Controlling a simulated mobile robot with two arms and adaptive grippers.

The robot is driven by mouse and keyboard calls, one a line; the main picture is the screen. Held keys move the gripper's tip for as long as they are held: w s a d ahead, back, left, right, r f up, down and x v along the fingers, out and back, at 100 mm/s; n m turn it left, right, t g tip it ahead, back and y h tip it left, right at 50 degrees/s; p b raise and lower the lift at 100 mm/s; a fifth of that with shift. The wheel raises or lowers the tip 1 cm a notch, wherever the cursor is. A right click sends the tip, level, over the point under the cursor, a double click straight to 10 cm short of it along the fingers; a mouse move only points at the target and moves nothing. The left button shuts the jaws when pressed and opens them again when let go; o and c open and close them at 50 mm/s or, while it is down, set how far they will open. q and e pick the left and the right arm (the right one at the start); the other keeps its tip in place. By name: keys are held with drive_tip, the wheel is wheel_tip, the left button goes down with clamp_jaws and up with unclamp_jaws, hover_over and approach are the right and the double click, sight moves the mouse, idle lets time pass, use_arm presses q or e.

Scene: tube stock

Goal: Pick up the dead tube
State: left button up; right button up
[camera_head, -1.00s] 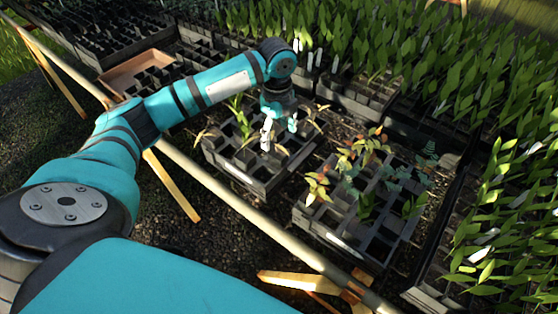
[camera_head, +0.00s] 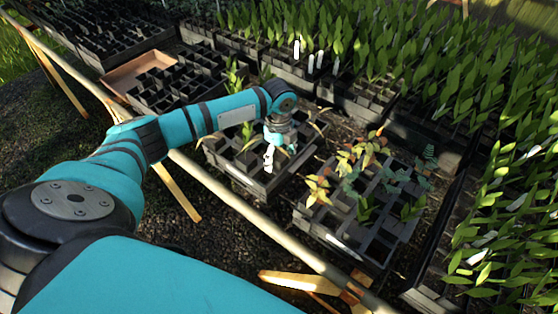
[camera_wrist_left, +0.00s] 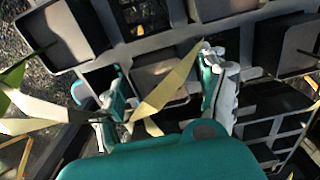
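A black cell tray (camera_head: 240,178) holds a few plants, some with dry, tan leaves. In the left wrist view a withered tube plant with straw-yellow leaves (camera_wrist_left: 172,85) lies between the fingers of my left gripper (camera_wrist_left: 165,95). The fingers are apart, one on each side of it, low among the tray's cells. In the head view my left gripper (camera_head: 279,155) points down into this tray, and its wrist hides part of the plant. The tube's body is mostly hidden by leaves and fingers. My right gripper is not in view.
A second tray (camera_head: 345,243) with reddish, bluish and green seedlings stands to the right. Dense green plants (camera_head: 390,70) fill trays behind. A terracotta-coloured tray (camera_head: 135,72) and empty black cell trays (camera_head: 178,90) stand at the back left. A wooden rail (camera_head: 235,205) runs along the bench front.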

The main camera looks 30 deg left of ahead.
use_arm(q)
drive_tip(key=c, duration=1.4)
drive_tip(key=shift+r, duration=0.2)
